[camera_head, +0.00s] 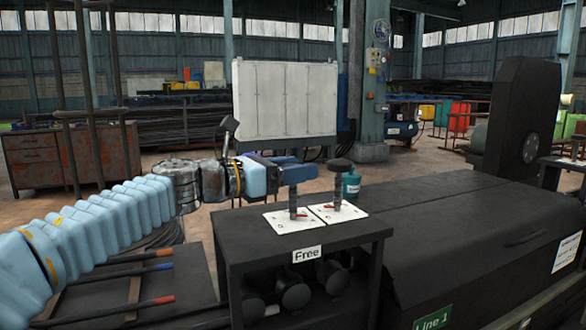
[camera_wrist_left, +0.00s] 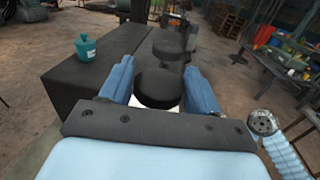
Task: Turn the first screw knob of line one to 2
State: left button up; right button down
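Two dark screw knobs on ridged stems stand on white dial plates on a black table (camera_head: 240,232). My left gripper (camera_head: 296,172) is at cap height on the left knob (camera_head: 293,204) and hides that cap in the head view. In the left wrist view that cap (camera_wrist_left: 158,88) sits between my two blue fingers. The other knob (camera_head: 341,165) stands free to the right. Its plate (camera_head: 353,212) and the left plate (camera_head: 275,218) have red pointers; their numbers are too small to read. My right gripper is not in view.
A "Free" label (camera_head: 307,253) is on the table's front edge. A teal bottle (camera_head: 351,185) stands behind the knobs. A large black machine housing (camera_head: 470,235) with a green "Line 1" sign (camera_head: 433,318) fills the right. A white cabinet (camera_head: 285,100) stands behind.

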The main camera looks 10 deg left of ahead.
pick_arm(q)
jog(key=c, duration=0.6)
